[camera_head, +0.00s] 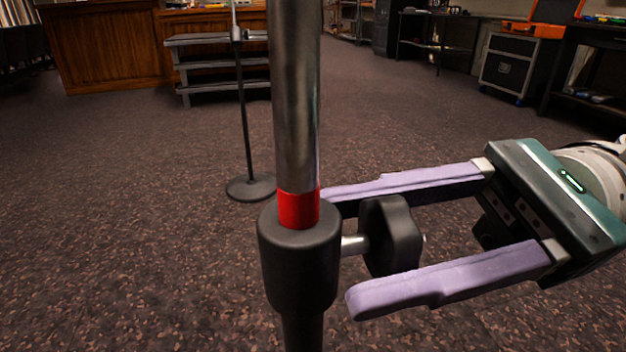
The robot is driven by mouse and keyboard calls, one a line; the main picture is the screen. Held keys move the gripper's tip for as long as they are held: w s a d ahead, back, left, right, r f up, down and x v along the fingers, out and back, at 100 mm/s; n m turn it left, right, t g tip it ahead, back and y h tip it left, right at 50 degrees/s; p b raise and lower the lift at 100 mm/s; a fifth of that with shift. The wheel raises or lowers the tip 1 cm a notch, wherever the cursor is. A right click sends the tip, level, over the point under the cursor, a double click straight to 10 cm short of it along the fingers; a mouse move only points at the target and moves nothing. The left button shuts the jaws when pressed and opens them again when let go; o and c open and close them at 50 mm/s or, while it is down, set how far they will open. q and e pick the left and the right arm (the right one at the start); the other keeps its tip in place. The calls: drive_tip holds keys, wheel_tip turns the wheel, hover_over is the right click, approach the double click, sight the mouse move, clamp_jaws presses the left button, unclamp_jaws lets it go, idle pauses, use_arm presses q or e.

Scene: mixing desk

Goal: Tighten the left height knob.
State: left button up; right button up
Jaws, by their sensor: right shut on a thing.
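A dark height knob (392,236) sticks out to the right of a black collar (299,258) on a short metal shaft (354,245). A metal pole (296,95) stands upright in the collar, with a red band (298,208) showing just above the collar's rim. My right gripper (358,247) comes in from the right and is shut on the knob, one pale purple finger on the far side and one on the near side. The far fingertip is partly hidden behind the pole and collar. My left gripper is not in view.
A thin stand with a round base (251,188) stands on the carpet behind the pole. Grey steps (216,68) and a wooden counter (108,45) are farther back. A black case (511,66) stands at the back right.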

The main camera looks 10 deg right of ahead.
clamp_jaws()
drive_tip(key=shift+m, duration=3.5)
drive_tip(key=o, duration=1.2)
unclamp_jaws()
drive_tip(key=shift+c, duration=0.2)
